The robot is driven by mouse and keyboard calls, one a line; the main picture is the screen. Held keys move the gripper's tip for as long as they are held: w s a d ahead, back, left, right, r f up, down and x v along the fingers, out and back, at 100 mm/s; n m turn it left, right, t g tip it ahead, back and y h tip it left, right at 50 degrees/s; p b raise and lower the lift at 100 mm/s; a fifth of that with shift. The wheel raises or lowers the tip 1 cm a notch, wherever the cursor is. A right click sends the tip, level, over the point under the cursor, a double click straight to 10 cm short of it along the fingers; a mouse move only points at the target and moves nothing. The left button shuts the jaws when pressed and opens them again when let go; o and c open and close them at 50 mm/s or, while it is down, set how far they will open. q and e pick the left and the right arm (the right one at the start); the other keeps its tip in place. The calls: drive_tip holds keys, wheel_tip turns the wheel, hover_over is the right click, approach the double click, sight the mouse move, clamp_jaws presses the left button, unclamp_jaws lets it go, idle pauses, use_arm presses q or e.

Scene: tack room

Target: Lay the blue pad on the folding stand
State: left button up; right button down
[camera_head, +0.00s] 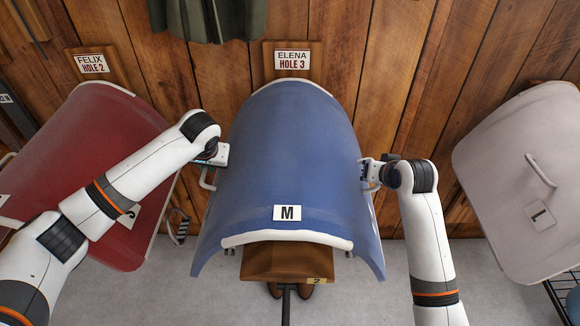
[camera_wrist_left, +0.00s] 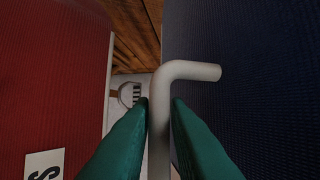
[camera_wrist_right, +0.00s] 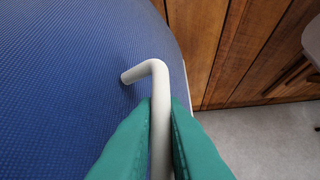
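The blue pad (camera_head: 290,150) is a large curved sheet with an "M" label and a white front edge, draped like an arch in the middle of the head view. My left gripper (camera_head: 212,160) is at its left side, its green fingers shut on the white left handle (camera_wrist_left: 190,71). My right gripper (camera_head: 370,171) is at its right side, its fingers shut on the white right handle (camera_wrist_right: 160,100). A wooden support (camera_head: 287,263) with a "2" tag and a dark post shows under the pad's front edge. Whether this is the folding stand I cannot tell; the pad hides the rest.
A red pad (camera_head: 90,150) is at the left, near my left arm. A pale pad (camera_head: 525,180) labelled "L" is at the right. Behind is a plank wall with an "ELENA HOLE 3" sign (camera_head: 292,61).

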use_arm(q)
clamp_jaws()
drive_tip(key=shift+r, duration=0.2)
use_arm(e)
drive_tip(key=shift+r, duration=0.15)
